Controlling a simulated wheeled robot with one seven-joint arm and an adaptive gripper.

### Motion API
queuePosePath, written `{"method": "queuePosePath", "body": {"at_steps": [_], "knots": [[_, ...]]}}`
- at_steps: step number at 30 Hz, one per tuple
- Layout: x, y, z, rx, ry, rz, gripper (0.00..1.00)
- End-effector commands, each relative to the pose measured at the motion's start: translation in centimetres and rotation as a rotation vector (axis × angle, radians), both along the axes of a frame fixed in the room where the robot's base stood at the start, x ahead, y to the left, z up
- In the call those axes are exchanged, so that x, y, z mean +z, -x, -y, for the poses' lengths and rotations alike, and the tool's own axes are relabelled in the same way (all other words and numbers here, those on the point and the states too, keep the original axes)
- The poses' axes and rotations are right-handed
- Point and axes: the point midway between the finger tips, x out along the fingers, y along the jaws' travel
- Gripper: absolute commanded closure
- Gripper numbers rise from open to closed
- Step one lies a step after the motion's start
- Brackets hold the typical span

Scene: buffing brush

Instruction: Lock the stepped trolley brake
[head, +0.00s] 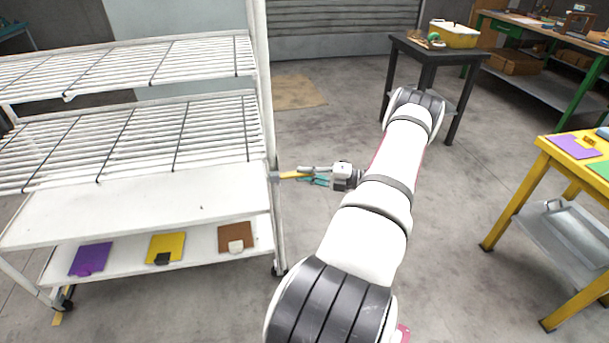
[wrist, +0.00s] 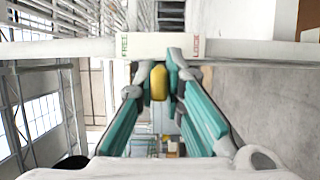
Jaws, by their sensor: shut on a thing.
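The white stepped trolley (head: 120,205) stands on the left in the head view, with wire racks above solid shelves. A yellow brake lever (head: 290,175) sticks out to the right from its right post. My gripper (head: 308,177) is beside that post and shut on the lever. In the wrist view the teal fingers close on both sides of the yellow lever (wrist: 158,84). A white plate (wrist: 157,45) behind it reads FREE at the left and LOCK at the right. The lever shows between the two words; its base is hidden by the fingertips.
Purple, yellow and brown cards (head: 235,237) lie on the trolley's bottom shelf. A yellow table (head: 545,150) stands at the right, a dark stand (head: 440,55) at the back, and a green-framed bench (head: 520,40) behind. The floor between trolley and yellow table is open.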

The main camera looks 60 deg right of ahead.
Motion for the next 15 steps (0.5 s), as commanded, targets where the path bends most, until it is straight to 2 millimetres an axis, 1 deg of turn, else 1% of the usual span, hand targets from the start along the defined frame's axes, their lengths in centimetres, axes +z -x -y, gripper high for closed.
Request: {"method": "queuePosePath", "body": {"at_steps": [11,12,14,15], "knots": [[-0.18,-0.09,-0.08,0.0,-0.005,0.0,1.0],[-0.19,-0.09,-0.08,0.0,-0.005,-0.001,0.86],[-0.19,-0.09,-0.08,0.0,-0.005,-0.001,0.72],[-0.18,-0.08,-0.07,0.0,-0.005,0.0,0.7]]}}
